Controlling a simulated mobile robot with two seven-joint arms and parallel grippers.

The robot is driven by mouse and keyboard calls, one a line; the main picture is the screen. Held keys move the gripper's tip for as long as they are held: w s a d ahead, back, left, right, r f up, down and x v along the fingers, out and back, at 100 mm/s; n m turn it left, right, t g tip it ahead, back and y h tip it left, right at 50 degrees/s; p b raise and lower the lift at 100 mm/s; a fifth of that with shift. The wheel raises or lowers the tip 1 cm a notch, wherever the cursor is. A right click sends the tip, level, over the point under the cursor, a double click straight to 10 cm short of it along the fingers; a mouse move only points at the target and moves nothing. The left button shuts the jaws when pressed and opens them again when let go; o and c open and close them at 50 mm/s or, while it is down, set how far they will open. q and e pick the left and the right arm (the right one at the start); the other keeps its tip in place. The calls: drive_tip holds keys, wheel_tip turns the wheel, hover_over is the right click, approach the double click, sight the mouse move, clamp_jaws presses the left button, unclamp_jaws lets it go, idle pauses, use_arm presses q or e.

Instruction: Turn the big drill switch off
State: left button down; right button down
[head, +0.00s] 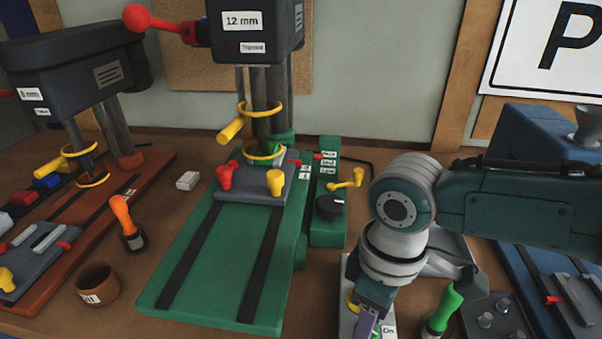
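A large drill press (255,32) labelled "12 mm" stands in the middle, on a green base (225,260). A green side box (328,233) right of its column carries small white labels and a round black knob (330,206) with a light mark. I cannot tell for sure which part is the switch or how it is set. My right gripper (368,320) points down at the bottom edge, right of and nearer than the green base, over a grey plate with a yellow part. Its fingertips are cut off, so its opening is unclear. My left gripper is out of view.
A smaller dark drill press (75,65) on a reddish base stands at left. An orange-handled tool (127,222), brown cup (97,285) and white block (187,180) lie between. A green-handled tool (442,310) stands close right of my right gripper; a blue machine is beyond.

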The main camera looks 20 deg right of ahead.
idle(0.4)
drive_tip(key=shift+c, duration=2.2)
unclamp_jaws()
drive_tip(key=shift+r, duration=0.1)
drive_tip(key=r, duration=0.4)
drive_tip(key=r+p, duration=0.1)
drive_tip(key=r, duration=0.3)
drive_tip(key=shift+w+d+r, duration=0.15)
drive_tip(key=shift+w+r, duration=0.05)
drive_tip(key=shift+r, duration=0.7)
drive_tip(key=shift+s, duration=0.1)
